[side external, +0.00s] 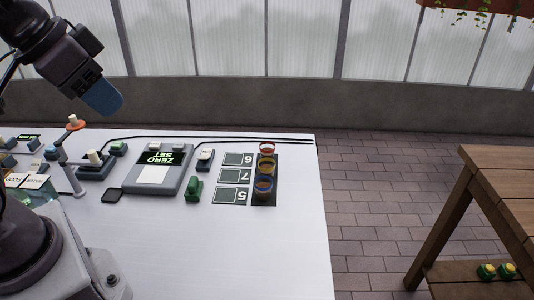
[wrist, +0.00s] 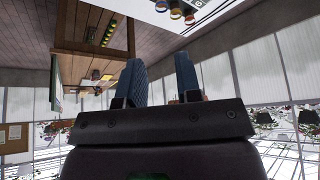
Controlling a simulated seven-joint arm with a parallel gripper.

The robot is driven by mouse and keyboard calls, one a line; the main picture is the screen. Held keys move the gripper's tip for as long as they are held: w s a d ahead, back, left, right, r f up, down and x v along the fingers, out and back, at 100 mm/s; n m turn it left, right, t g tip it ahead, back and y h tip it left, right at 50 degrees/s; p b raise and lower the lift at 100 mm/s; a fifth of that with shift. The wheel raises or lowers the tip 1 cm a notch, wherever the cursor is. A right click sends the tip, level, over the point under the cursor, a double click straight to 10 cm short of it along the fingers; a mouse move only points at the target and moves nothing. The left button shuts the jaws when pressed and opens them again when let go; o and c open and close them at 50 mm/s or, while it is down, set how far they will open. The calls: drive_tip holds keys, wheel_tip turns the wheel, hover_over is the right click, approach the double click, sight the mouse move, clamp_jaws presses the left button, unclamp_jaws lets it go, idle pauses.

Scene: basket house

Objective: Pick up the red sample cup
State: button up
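The red sample cup (side external: 267,148) stands at the far end of a short row of three cups on a dark strip near the right edge of the white table. The yellow cup (side external: 266,164) is right in front of it, then the blue cup (side external: 264,187). The cups also show small at the top of the wrist view. My gripper (side external: 103,98) is high above the left part of the table, far from the cups. In the wrist view its two blue fingers (wrist: 160,80) stand apart with nothing between them.
Numbered cards (side external: 232,177) lie beside the strip. A black cable runs along the table's back. A wooden table (side external: 490,190) stands apart at right.

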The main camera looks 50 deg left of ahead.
drive_tip(key=o, duration=0.7)
drive_tip(key=shift+o, duration=0.2)
